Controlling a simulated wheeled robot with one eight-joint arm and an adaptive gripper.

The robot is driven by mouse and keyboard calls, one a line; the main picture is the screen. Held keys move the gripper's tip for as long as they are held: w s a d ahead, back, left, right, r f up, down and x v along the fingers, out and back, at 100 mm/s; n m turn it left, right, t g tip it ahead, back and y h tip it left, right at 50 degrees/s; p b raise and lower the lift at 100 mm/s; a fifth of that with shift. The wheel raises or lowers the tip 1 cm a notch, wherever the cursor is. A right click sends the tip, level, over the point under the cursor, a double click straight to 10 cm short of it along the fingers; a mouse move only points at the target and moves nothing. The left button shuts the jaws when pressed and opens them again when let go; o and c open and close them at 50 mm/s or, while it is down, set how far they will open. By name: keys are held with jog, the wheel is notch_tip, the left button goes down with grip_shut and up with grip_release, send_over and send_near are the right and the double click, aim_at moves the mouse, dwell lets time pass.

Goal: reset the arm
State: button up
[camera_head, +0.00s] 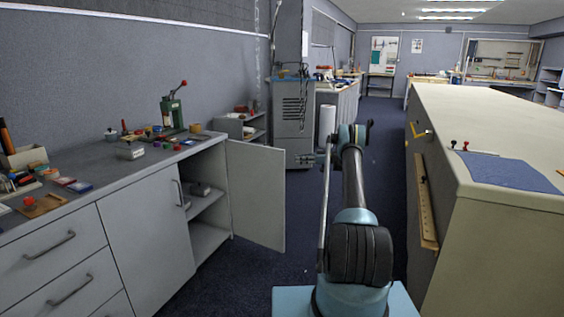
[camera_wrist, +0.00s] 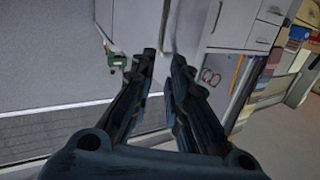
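My arm is raised in the head view, in the aisle between the workbench and the long table. My gripper (camera_wrist: 163,62) fills the lower middle of the wrist view. Its two dark fingers are apart, with a clear gap between the tips. Nothing is held between them. The wrist view is tilted and shows a wall, grey cabinet fronts and shelves at a distance beyond the fingers.
The workbench (camera_head: 104,187) stands at left with its cabinet door (camera_head: 256,195) open toward the aisle. A green press (camera_head: 173,112) and small items are on it. The long table (camera_head: 500,118) at right bears a blue cloth (camera_head: 508,172). A grey cabinet (camera_head: 292,122) stands ahead.

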jog(key=s+a+r+m+h, duration=0.25)
jog(key=s+r, duration=0.25)
jog(key=r, duration=0.4)
jog(key=s+a+r+m+h, duration=0.25)
jog(key=s+r, duration=0.25)
jog(key=r, duration=0.3)
jog(key=s+a+r+m+t+h, duration=0.15)
jog(key=s+r, duration=0.25)
jog(key=s, duration=0.7)
jog(key=s+d+r+m+h, duration=0.1)
jog(key=s+r+m+h, duration=0.3)
jog(key=s, duration=0.7)
jog(key=s+d+f+m+h, duration=0.1)
jog(key=s+f+m, duration=0.1)
jog(key=s, duration=1)
jog(key=s+d+f+m+h, duration=0.1)
jog(key=s+d+h, duration=0.1)
jog(key=s, duration=1)
jog(key=s+d+f+m+h, duration=0.2)
jog(key=s+d+f, duration=0.1)
jog(key=s+f, duration=0.4)
jog(key=s+d+f+m+t+h, duration=0.1)
jog(key=s+d+f+h, duration=0.1)
jog(key=s+f, duration=0.5)
jog(key=s+d, duration=0.1)
jog(key=s, duration=0.4)
jog(key=shift+d+f+m, duration=0.15)
jog(key=shift+d+m, duration=0.2)
jog(key=shift+d, duration=0.1)
